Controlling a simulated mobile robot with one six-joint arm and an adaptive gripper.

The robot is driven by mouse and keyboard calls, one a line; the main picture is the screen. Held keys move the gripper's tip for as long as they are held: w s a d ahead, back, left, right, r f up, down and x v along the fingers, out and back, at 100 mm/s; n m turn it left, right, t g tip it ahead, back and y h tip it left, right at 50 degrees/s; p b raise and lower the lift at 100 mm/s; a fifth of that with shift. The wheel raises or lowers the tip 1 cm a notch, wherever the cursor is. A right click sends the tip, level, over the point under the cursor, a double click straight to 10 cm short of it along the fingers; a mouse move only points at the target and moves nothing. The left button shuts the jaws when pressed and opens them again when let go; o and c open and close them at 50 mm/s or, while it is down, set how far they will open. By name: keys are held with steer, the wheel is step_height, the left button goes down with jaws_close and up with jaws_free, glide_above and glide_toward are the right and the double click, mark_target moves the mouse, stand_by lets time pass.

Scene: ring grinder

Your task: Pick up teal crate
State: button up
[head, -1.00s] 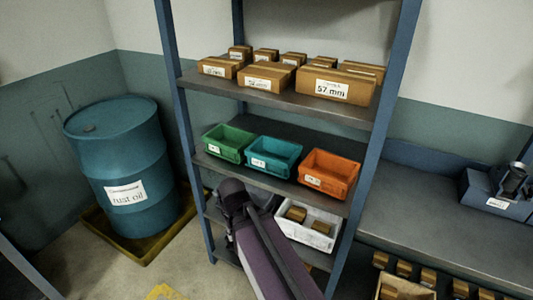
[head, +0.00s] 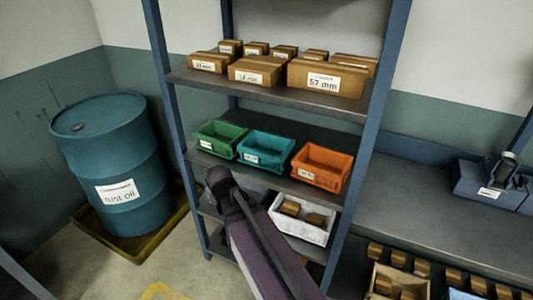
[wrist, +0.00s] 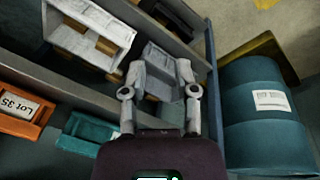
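The teal crate (head: 266,158) stands on the middle shelf between a green crate (head: 221,140) and an orange crate (head: 321,177). It has a white label on its front. In the wrist view, the teal crate (wrist: 92,136) is at lower left, partly cut off by my gripper's body. My gripper (wrist: 161,72) has its two fingers spread apart with nothing held between them. It is apart from the teal crate, which lies left of the fingers in that view. In the head view, my arm is in front of the lower shelves and my fingers cannot be made out.
Cardboard boxes (head: 327,82) fill the upper shelf. A white crate (head: 302,222) with small boxes is on the lower shelf; a grey crate (wrist: 157,70) shows beyond my fingers. Blue shelf posts (head: 366,150) flank the crates. A blue drum (head: 112,160) stands left, a workbench (head: 440,220) right.

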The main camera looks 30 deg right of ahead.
steer(key=w+d+r+m+t+h, duration=0.2)
steer(key=w+d, duration=0.1)
steer(key=w, duration=0.3)
steer(key=w+d+r+m+t+h, duration=0.1)
steer(key=w+d+r+m+h, duration=0.15)
steer(key=w, duration=0.35)
steer(key=m+t+h, duration=0.4)
glide_toward(245, 138)
steer(key=v, duration=0.4)
steer(key=shift+s+d+f, duration=0.1)
steer(key=shift+s, duration=0.1)
steer(key=shift+b, duration=0.3)
steer(key=b+x, duration=0.3)
steer(key=x, duration=0.5)
steer(key=shift+w+d+f, duration=0.1)
steer(key=shift+w+d, duration=0.05)
steer(key=shift+d, duration=0.1)
steer(key=shift+b+x, duration=1.1)
steer(key=shift+x, duration=1.5)
steer(key=shift+w+a, duration=0.1)
steer(key=shift+w, duration=0.05)
